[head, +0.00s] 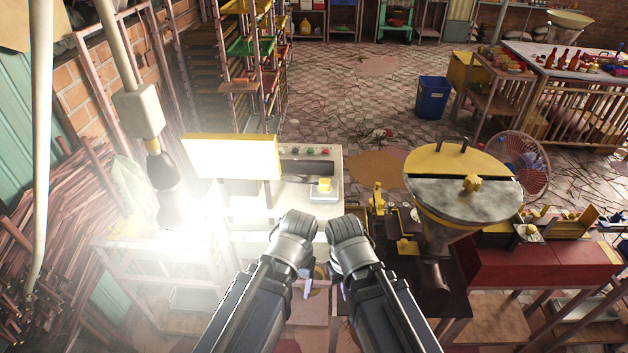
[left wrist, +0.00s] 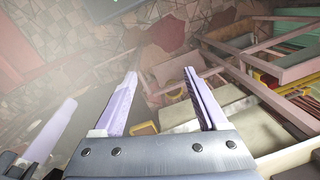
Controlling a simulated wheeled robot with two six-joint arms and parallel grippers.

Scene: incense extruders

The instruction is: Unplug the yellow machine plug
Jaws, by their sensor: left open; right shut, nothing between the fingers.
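I cannot make out for sure which thing is the yellow machine plug. A small yellow block (head: 325,185) sits on a pale plate at the right of the white machine top (head: 285,200). My left gripper (head: 309,282) is below and in front of the white machine, partly hidden by its own wrist. In the left wrist view its two pale fingers (left wrist: 160,76) are spread, with nothing between them. My right gripper (head: 341,288) is close beside it to the right, mostly hidden behind its wrist; it holds nothing that I see.
A large metal hopper with a yellow lid (head: 440,160) stands right of my grippers, by a red bench (head: 500,265). A fan (head: 522,160) is behind it. A bright lamp (head: 170,190) glares at left. The tiled floor behind is partly open, with a blue bin (head: 432,97).

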